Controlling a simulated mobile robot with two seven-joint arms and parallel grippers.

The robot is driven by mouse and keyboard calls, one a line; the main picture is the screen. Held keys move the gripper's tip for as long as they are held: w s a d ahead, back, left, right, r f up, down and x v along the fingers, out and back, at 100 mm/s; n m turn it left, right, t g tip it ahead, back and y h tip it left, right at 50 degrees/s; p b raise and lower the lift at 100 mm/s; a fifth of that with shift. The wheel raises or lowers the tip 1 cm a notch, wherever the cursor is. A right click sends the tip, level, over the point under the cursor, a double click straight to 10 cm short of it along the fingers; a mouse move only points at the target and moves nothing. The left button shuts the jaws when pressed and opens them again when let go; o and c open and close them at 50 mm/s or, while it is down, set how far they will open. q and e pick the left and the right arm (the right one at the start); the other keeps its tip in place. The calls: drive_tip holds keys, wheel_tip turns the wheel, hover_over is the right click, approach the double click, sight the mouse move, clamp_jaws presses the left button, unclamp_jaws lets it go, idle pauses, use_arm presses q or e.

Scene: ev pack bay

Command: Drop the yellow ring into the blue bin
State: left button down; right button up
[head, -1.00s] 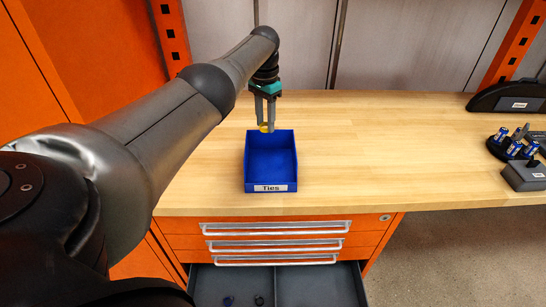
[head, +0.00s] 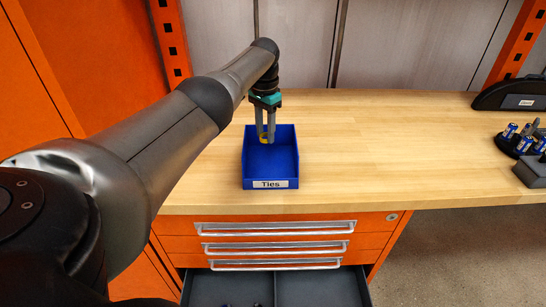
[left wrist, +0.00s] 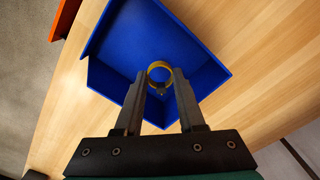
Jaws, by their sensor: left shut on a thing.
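The blue bin (head: 270,184), labelled "Ties", stands on the wooden bench near its front edge. The yellow ring (head: 264,139) is between the fingertips of my left gripper (head: 266,137), which is shut on it. The gripper points down over the back part of the bin. In the left wrist view the ring (left wrist: 160,70) shows as a round loop at the fingertips, with the blue bin (left wrist: 128,40) below and around it. The bin looks empty where its floor shows. My right gripper is in neither view.
The wooden bench top (head: 400,150) is clear to the right of the bin. Several blue-and-white cylinders in a dark holder (head: 515,145) and a black case (head: 510,98) sit at the far right. An open drawer (head: 318,288) is below the front edge.

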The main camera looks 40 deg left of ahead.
use_arm(q)
drive_tip(key=shift+c, duration=2.2)
unclamp_jaws()
wheel_tip(320, 180, up, 15)
drive_tip(key=p, duration=0.2)
drive_tip(key=shift+r+p, duration=0.2)
drive_tip(key=shift+p, duration=0.1)
